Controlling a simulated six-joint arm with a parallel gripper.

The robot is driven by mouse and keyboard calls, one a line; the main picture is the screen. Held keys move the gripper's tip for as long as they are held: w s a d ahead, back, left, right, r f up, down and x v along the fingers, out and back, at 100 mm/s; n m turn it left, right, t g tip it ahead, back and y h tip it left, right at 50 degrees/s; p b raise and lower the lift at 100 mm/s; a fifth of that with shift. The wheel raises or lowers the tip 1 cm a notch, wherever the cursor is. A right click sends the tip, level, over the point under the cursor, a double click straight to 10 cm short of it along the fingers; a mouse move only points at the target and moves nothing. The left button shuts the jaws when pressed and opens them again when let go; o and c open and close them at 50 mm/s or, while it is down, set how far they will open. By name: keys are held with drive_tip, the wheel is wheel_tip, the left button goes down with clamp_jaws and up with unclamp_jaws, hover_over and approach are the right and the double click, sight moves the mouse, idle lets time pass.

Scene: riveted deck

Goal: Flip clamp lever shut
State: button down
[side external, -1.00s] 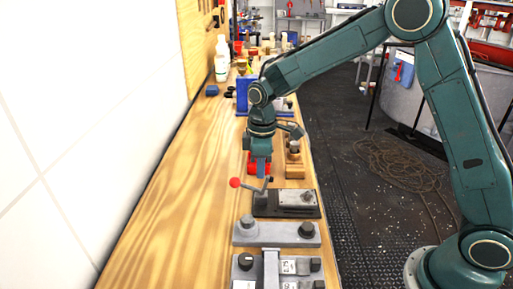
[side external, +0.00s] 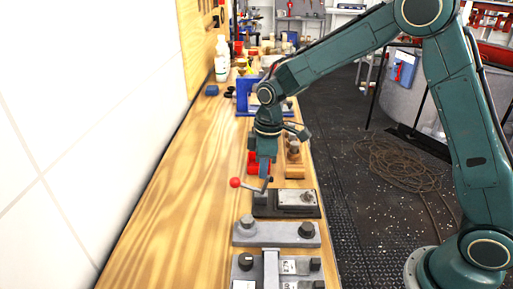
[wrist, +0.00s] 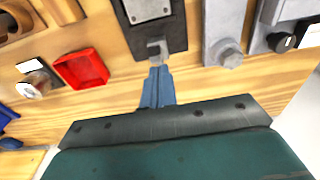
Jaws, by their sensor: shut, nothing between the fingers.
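The clamp (side external: 284,210) is a dark base with a grey metal plate, lying on the wooden bench. Its lever (side external: 252,187) ends in a red ball (side external: 235,183) that points left, over bare wood. My gripper (side external: 266,173) is shut and empty, pointing down just behind the lever, close to its pivot end. I cannot tell whether they touch. In the wrist view the blue fingers (wrist: 157,74) are together, with their tips just below a grey bracket of the clamp (wrist: 157,48). The red ball does not show there.
A red tray (wrist: 83,69) and a wooden block with a knob (side external: 294,170) stand behind the clamp. Grey metal fixtures (side external: 276,235) sit in front. A blue frame (side external: 245,98) stands farther back. The bench is clear on the left, towards the white wall.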

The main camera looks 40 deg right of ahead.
sight(271, 177)
drive_tip(key=shift+s+d+t, duration=0.2)
drive_tip(key=shift+d+t, duration=0.05)
drive_tip(key=shift+t, duration=0.05)
drive_tip(key=shift+s+d+f+t+y, duration=0.2)
drive_tip(key=shift+s+d+t+y, duration=0.3)
drive_tip(key=shift+t+y, duration=0.15)
drive_tip(key=shift+s+d+f+t+y, duration=0.15)
drive_tip(key=shift+s+d+t+y, duration=0.35)
drive_tip(key=shift+y, duration=0.25)
drive_tip(key=shift+s+d+f, duration=0.45)
drive_tip(key=shift+s+d, duration=0.1)
drive_tip(key=shift+s, duration=0.05)
drive_tip(key=shift+s+d+f, duration=0.5)
drive_tip(key=shift+s+f, duration=0.05)
drive_tip(key=shift+f, duration=0.2)
drive_tip(key=shift+s+d+f, duration=0.2)
drive_tip(key=shift+f, duration=0.2)
drive_tip(key=shift+s+d+f, duration=0.15)
drive_tip(key=shift+d+f, duration=0.05)
drive_tip(key=shift+f, duration=0.15)
drive_tip(key=shift+s+d+f, duration=0.1)
drive_tip(key=shift+d+f, duration=0.05)
drive_tip(key=shift+f, duration=0.3)
drive_tip(key=shift+s+d+f, duration=0.1)
drive_tip(key=shift+f, duration=0.3)
